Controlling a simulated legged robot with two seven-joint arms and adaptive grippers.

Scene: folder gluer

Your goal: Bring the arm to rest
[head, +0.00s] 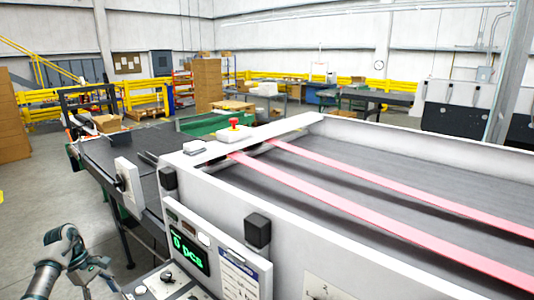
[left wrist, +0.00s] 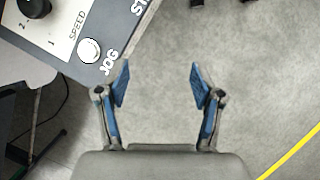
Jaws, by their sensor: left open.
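My left arm comes in at the lower left of the head view, with its gripper (head: 92,272) low beside the front of the folder gluer (head: 290,232). In the left wrist view the left gripper (left wrist: 158,85) is open and empty, its two blue fingers apart over bare grey floor. A control panel (left wrist: 85,25) with a dark knob, a white JOG button (left wrist: 90,50) and a SPEED scale lies just past the left finger, at the upper left. I cannot tell whether the finger touches it. My right gripper is in neither view.
The machine carries pink belts (head: 380,195), a red emergency button (head: 234,122) and a green "pcs" display (head: 188,248). A dark conveyor (head: 110,160) extends to the left. Open floor (head: 45,195) lies left of the machine. A yellow floor line (left wrist: 290,150) crosses the wrist view's lower right.

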